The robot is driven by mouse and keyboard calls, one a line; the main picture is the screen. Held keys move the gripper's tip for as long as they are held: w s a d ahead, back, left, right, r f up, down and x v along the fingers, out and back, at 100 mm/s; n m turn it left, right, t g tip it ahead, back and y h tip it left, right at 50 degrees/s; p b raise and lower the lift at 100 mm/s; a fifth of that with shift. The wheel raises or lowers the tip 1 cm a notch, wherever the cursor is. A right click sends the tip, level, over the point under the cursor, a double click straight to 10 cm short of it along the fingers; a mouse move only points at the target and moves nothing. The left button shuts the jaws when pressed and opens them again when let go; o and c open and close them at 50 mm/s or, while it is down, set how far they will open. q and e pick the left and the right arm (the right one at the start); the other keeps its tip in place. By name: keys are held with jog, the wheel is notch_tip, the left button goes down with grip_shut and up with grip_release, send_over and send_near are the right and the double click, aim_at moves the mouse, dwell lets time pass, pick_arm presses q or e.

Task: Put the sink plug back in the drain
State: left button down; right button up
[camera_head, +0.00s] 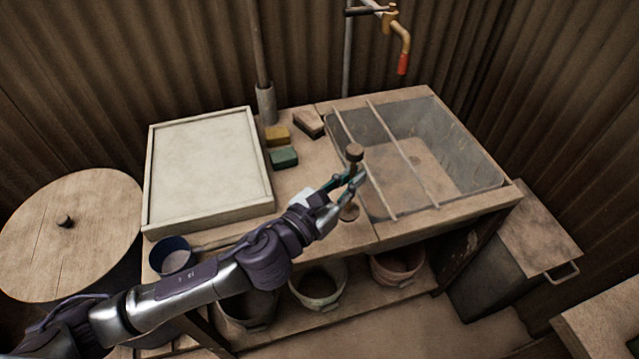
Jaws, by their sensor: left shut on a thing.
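My left gripper (352,180) is shut on the sink plug (354,152), a brown upright piece with a round knob on top. Its wider lower end shows below the fingers, and its middle is hidden by them. The plug is in front of the sink's left edge in the picture. I cannot tell whether its lower end touches the counter. The sink (460,185) is a grey basin set into the right part of the wooden bench, with two thin bars across it. I cannot make out the drain. My right gripper is not in view.
A framed pale board (205,165) lies on the bench's left. Yellow (277,135) and green (284,157) blocks and a wooden block (309,123) sit behind my gripper. A tap (400,45) hangs above the sink. A blue pot (174,254) is at front left; buckets (320,285) stand below.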

pick_arm(q)
jog(key=w+a+f+b, duration=0.2)
jog(key=w+a+f, duration=0.3)
jog(key=f, duration=0.3)
jog(key=shift+w+f, duration=0.25)
jog(key=shift+w, duration=0.05)
jog(key=shift+f+b, duration=0.2)
jog(key=shift+b, duration=0.2)
jog(key=c, duration=1.3)
grip_release()
